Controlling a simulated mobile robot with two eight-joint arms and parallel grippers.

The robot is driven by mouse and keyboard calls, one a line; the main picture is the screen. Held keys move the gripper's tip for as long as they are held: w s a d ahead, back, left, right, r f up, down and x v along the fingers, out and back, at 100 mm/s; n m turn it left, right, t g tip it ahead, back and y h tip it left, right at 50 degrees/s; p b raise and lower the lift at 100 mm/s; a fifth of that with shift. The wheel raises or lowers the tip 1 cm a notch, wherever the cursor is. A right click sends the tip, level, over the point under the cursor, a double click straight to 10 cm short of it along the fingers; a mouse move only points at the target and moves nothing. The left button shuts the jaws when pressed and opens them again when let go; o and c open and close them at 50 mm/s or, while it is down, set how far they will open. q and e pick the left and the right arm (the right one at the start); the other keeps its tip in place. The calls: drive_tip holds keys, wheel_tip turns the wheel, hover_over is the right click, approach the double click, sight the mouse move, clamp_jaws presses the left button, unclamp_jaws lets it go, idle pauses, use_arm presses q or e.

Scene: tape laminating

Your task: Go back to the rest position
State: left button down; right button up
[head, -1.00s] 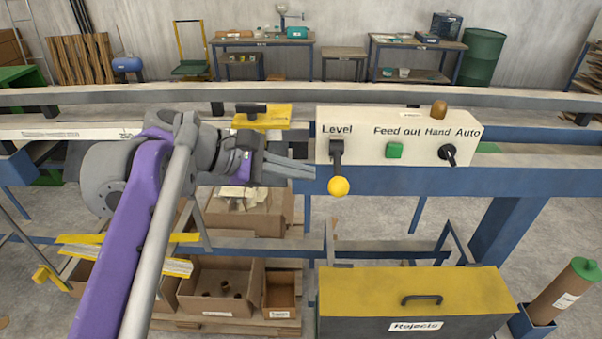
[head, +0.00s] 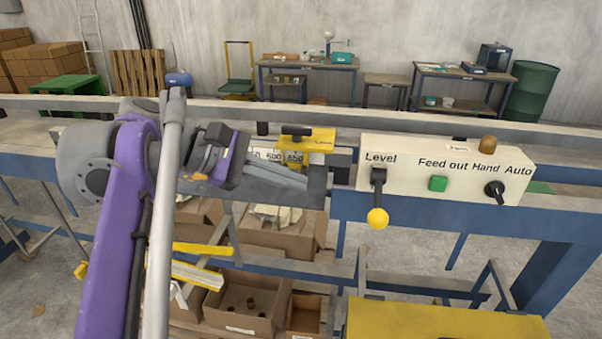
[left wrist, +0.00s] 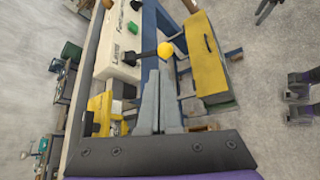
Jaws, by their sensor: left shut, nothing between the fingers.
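My left gripper (head: 280,176) is in front of the rail, left of the control box, with its fingers together and nothing between them. It also shows in the left wrist view (left wrist: 157,108), fingers pointing toward the box. The cream control box (head: 440,165) carries a lever with a yellow ball knob (head: 377,219) hanging down, a green button (head: 438,183) and a black Hand/Auto switch (head: 495,189). The gripper is apart from the knob. A yellow stop block (head: 306,143) with a black handle sits on the scale just behind the fingers. My right gripper is not in view.
The blue-grey frame (head: 470,210) runs across in front. Cardboard boxes (head: 245,305) stand below, with a yellow-lidded rejects bin (head: 440,322) at the lower right. Work tables (head: 310,68) and a green drum (head: 532,90) stand by the back wall.

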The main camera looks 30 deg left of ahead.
use_arm(q)
drive_tip(key=s+d+f+m+y, duration=0.1)
drive_tip(key=s+f+m+y, duration=0.2)
drive_tip(key=f, duration=0.9)
drive_tip(key=s+d+f+m+g+y, duration=0.1)
drive_tip(key=s+f+m+y, duration=0.2)
drive_tip(key=f+m, duration=0.5)
drive_tip(key=s+d+f+m+y, duration=0.1)
drive_tip(key=s+f+m+y, duration=0.3)
drive_tip(key=f, duration=1.3)
drive_tip(key=m, duration=0.2)
drive_tip(key=shift+s+d+m+g, duration=0.3)
drive_tip(key=shift+d, duration=0.05)
drive_tip(key=shift+f, duration=0.1)
